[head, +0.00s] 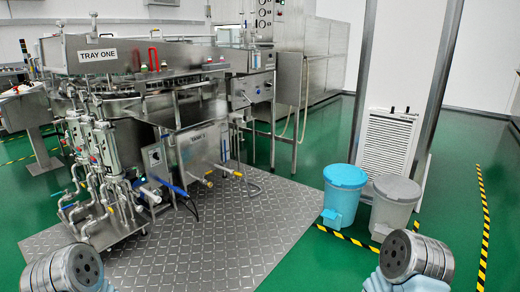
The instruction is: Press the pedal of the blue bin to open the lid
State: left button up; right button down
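The blue bin (343,200) stands on the green floor right of centre in the head view. Its round blue lid (345,175) lies flat and shut on top. A small blue pedal (331,215) juts from the bin's lower front. No gripper fingers show in this view. Only rounded metal parts of my arms show at the lower left and lower right, well apart from the bin. The part on the right is nearer to the bin.
A grey bin (394,207) stands close on the blue bin's right. A white louvred panel (387,145) is behind them. Yellow-black tape (345,238) marks the floor. The steel washer (150,110) and metal floor plate (230,235) lie left. Green floor before the bins is mostly clear.

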aim_at(330, 216)
jog(key=i+z, duration=0.15)
jog(key=i, duration=0.3)
jog(key=i+j+z, duration=0.15)
jog(key=i, duration=0.25)
jog(key=i+j+z, duration=0.15)
jog(key=i, duration=0.3)
jog(key=i+j+z, duration=0.15)
jog(key=i, duration=0.3)
jog(key=i+j+z, duration=0.8)
jog(key=i+j, duration=0.25)
